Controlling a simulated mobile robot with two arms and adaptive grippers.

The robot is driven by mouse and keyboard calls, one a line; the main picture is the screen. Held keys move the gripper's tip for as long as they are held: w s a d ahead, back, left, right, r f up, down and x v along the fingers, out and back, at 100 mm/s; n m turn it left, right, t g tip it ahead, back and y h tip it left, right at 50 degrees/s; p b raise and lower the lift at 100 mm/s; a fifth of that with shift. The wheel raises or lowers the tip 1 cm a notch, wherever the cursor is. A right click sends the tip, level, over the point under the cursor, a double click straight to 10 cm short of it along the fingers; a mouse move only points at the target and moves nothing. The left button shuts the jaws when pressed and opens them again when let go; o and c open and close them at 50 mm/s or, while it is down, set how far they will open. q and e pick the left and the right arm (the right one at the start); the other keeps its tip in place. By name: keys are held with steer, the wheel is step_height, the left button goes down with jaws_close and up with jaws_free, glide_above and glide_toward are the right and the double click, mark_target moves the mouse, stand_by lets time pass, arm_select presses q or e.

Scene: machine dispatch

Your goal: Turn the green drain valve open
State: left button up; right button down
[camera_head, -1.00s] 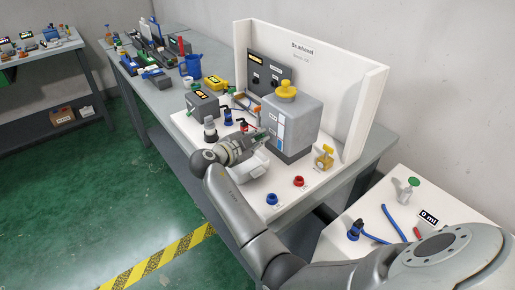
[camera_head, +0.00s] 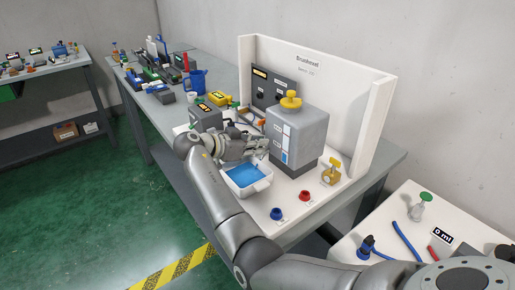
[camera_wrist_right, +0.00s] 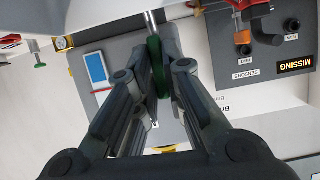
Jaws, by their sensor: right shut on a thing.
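The green drain valve (camera_wrist_right: 157,65) shows in the right wrist view as a green handle on a metal stem, between my fingers. My right gripper (camera_wrist_right: 160,75) is shut on it. In the head view my right gripper (camera_head: 258,148) is beside the grey tank (camera_head: 306,136) with the yellow cap (camera_head: 290,101), and it hides the valve. A white tray (camera_head: 262,186) stands below the gripper, with blue liquid (camera_head: 246,173) in it. My left gripper is in neither current view.
A blue knob (camera_head: 277,213), a red knob (camera_head: 305,196) and a yellow valve (camera_head: 331,173) stand in front of the tank. A white backboard (camera_head: 340,95) rises behind it. A dark box (camera_head: 205,116) stands left. Another green-handled valve (camera_head: 425,196) is on the right table.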

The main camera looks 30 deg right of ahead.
stand_by(0.4)
steer(key=c, duration=1.9)
jaws_free()
steer(key=shift+d, duration=0.1)
steer(key=shift+o, duration=0.5)
steer(key=shift+w+d, duration=0.1)
steer(key=shift+a+r, duration=0.1)
steer(key=shift+a, duration=0.25)
steer(key=w+v, duration=0.1)
steer(key=v, duration=1)
steer(key=shift+s, duration=0.45)
